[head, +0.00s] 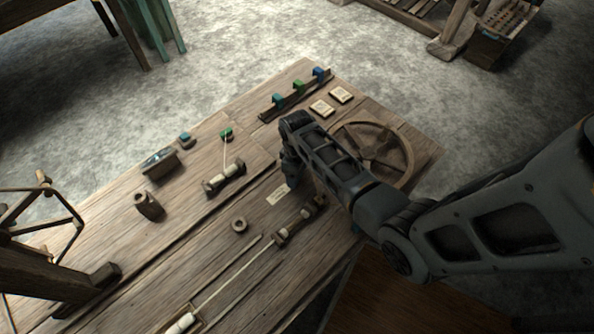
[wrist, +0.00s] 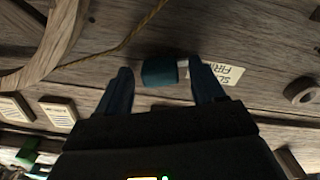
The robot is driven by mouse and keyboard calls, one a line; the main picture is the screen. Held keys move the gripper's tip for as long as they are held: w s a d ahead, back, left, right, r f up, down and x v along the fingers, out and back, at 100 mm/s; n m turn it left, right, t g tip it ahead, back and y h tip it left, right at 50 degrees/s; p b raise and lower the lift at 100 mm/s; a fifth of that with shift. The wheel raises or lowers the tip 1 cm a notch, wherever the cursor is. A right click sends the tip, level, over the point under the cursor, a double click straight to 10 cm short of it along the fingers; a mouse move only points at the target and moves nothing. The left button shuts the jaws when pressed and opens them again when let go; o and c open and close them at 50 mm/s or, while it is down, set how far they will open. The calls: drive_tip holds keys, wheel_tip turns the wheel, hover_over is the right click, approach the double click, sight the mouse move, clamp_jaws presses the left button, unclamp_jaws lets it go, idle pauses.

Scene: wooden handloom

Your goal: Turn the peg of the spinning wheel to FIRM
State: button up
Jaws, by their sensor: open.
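The peg (wrist: 159,71) shows in the wrist view as a short teal block. It lies between the two fingers of my gripper (wrist: 161,78), which are open with a visible gap on the left side. A small pale piece shows between the peg and the right finger. A paper label (wrist: 228,73) lies just right of that finger; "FIRM" is readable and its other word is partly covered. In the head view my gripper (head: 291,180) points down beside the label (head: 277,195) and hides the peg. The spinning wheel (head: 404,150) lies flat to the right, partly behind my arm.
A cord (wrist: 125,42) runs from the wheel across the boards. A wooden ring (head: 239,225) and a long spindle with thread (head: 235,285) lie near my gripper. Two cards (head: 321,108) and a rack (head: 290,101) with coloured clips stand beyond. The left boards hold a cup (head: 149,206).

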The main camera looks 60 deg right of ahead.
wheel_tip(320, 180, up, 8)
drive_tip(key=shift+f+p, duration=0.1)
drive_tip(key=shift+p, duration=0.2)
idle(0.3)
idle(0.4)
